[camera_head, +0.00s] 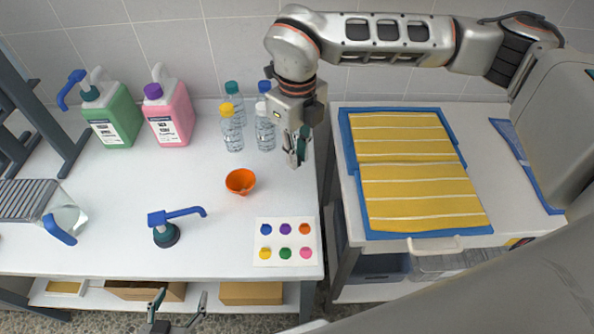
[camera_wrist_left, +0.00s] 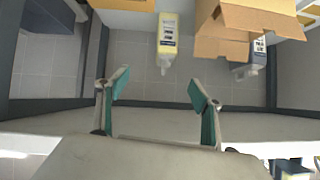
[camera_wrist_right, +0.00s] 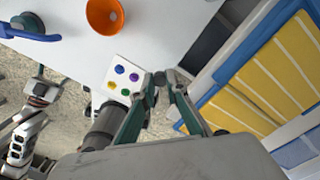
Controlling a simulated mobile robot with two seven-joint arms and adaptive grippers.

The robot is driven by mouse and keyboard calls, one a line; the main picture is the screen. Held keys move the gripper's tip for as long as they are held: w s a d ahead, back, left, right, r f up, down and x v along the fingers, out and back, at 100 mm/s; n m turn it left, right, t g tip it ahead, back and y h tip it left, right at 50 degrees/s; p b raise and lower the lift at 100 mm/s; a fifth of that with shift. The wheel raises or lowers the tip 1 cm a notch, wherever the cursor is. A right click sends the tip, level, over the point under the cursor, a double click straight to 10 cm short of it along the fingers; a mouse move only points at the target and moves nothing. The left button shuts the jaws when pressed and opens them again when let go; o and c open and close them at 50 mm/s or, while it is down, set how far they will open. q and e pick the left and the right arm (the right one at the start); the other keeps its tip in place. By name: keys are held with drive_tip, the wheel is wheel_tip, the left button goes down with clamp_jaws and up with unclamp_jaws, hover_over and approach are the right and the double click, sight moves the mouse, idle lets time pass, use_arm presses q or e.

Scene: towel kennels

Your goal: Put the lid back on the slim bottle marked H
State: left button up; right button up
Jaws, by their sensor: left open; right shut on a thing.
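Several slim clear bottles stand in a cluster at the back of the white table. No letter H is readable. My right gripper (camera_head: 296,158) hangs right of the bottles, apart from them, above the table's right edge. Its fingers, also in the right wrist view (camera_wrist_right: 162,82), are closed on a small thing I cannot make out. My left gripper (camera_head: 180,296) is open and empty at the table's front edge.

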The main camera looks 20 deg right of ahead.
use_arm(q)
drive_tip(key=shift+f, duration=0.2)
use_arm(e)
drive_tip(key=shift+r, duration=3.2)
use_arm(q)
drive_tip(key=c, duration=0.5)
use_arm(e)
drive_tip(key=s+d+f+n, duration=0.1)
drive_tip(key=d+f+n, duration=0.2)
drive_tip(key=n, duration=1.2)
drive_tip(key=s+d+f+n, duration=0.1)
drive_tip(key=d+f+n, duration=0.2)
drive_tip(key=d+n, duration=0.4)
drive_tip(key=n, duration=0.8)
drive_tip(key=shift+d, duration=0.15)
